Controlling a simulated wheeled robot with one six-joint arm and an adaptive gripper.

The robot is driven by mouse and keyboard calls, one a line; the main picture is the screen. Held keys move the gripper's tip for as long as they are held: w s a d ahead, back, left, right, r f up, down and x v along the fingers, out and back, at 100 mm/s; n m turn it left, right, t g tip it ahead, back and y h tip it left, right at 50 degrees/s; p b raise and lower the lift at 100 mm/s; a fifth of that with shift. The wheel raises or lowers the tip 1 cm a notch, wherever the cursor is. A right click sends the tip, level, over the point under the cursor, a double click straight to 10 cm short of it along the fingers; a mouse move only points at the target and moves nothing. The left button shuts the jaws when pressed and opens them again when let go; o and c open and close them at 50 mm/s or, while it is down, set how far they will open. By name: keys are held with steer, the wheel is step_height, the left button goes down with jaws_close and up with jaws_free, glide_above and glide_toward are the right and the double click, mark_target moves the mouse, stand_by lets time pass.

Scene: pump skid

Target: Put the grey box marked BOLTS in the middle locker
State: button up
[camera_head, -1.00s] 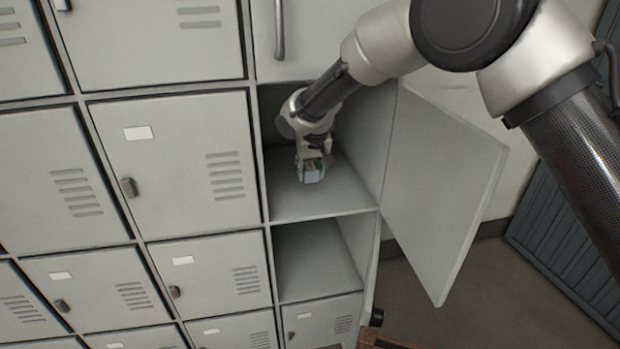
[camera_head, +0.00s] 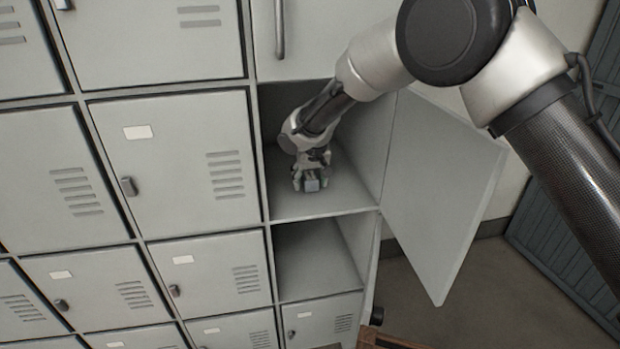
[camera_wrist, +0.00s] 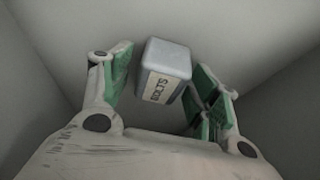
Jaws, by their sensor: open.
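In the head view the small grey box (camera_head: 312,185) is at the fingertips of my gripper (camera_head: 311,182), low inside the open locker compartment (camera_head: 345,197). The box appears to rest on the compartment floor. My gripper is open. My wrist hides the back of the compartment.
The open locker door (camera_head: 445,195) hangs to the right of the compartment. Another open, empty compartment (camera_head: 312,262) lies below it. Closed lockers (camera_head: 175,165) fill the left. A closed door (camera_head: 320,38) is above. Bare floor (camera_head: 480,310) shows at lower right.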

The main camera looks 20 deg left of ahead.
mark_target(310, 176)
steer(key=shift+r, duration=0.1)
steer(key=v, duration=0.3)
steer(key=shift+r, duration=0.25)
steer(key=s+d, duration=0.6)
steer(key=s, duration=0.4)
steer(key=shift+s+f, duration=0.15)
steer(key=shift+f, duration=0.05)
steer(key=shift+d, duration=0.1)
